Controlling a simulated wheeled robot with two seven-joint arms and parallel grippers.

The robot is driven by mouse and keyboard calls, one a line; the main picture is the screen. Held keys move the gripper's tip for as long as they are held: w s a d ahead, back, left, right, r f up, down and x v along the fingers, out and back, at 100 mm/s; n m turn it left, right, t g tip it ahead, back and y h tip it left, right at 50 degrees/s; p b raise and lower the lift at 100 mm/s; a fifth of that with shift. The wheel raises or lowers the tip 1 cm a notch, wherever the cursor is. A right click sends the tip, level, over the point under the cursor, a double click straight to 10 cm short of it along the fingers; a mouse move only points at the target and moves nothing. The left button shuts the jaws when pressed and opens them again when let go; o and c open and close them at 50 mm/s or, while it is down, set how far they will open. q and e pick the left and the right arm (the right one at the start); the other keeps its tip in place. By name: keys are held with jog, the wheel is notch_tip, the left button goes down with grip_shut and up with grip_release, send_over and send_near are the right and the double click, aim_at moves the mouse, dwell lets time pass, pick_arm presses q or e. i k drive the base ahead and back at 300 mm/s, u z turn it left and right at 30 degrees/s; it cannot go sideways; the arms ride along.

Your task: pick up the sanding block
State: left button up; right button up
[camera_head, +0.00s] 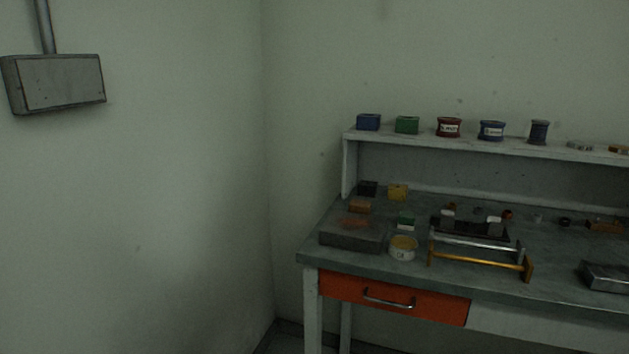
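A workbench (318,250) stands at the right, some way off. Several small blocks lie on it, and I cannot tell for sure which is the sanding block. A small brown block (360,206) lies near the back left, just behind a flat grey slab (352,241). A reddish-brown patch or flat piece (354,222) is on the slab. A small green and white block (405,222) lies right of the slab. Another brown piece (605,227) lies at the far right. Neither of my grippers is in view.
A round tin (403,252) and a yellow-handled metal frame (478,258) lie near the front edge. Spools and boxes stand on the raised shelf (470,142). An orange drawer (392,299) is shut below the top. Floor left of the bench looks clear.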

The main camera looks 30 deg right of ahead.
aim_at(360, 206)
jog(key=i, duration=1.2)
jog(key=z, duration=3.55)
jog(key=k, duration=0.1)
jog(key=u, duration=0.7)
